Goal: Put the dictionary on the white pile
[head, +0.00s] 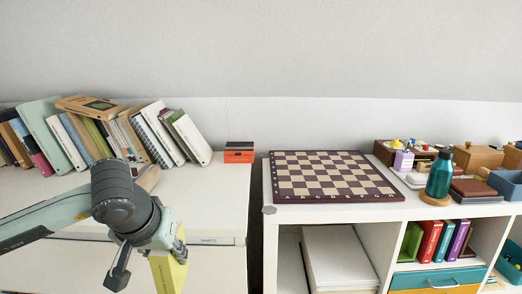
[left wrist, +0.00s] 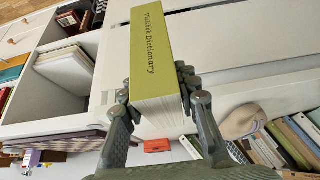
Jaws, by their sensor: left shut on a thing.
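My left gripper (head: 163,246) is shut on the dictionary (head: 170,275), a thick yellow-green book. In the head view the dictionary is cut off by the bottom edge. In the left wrist view the gripper (left wrist: 155,92) has its fingers on both sides of the dictionary (left wrist: 155,55), whose spine title reads "Dictionary". The white pile (head: 338,258) lies in the left compartment of the white shelf, under the chessboard. It also shows in the left wrist view (left wrist: 66,68). The dictionary is held in front of the white dresser, left of and apart from the pile. My right gripper is not in view.
The white shelf (head: 268,235) has a vertical side wall left of the pile. A chessboard (head: 327,197), a teal bottle (head: 440,175) and small boxes stand on top. Leaning books (head: 60,140) and an orange-black box (head: 238,152) stand on the dresser (head: 215,215).

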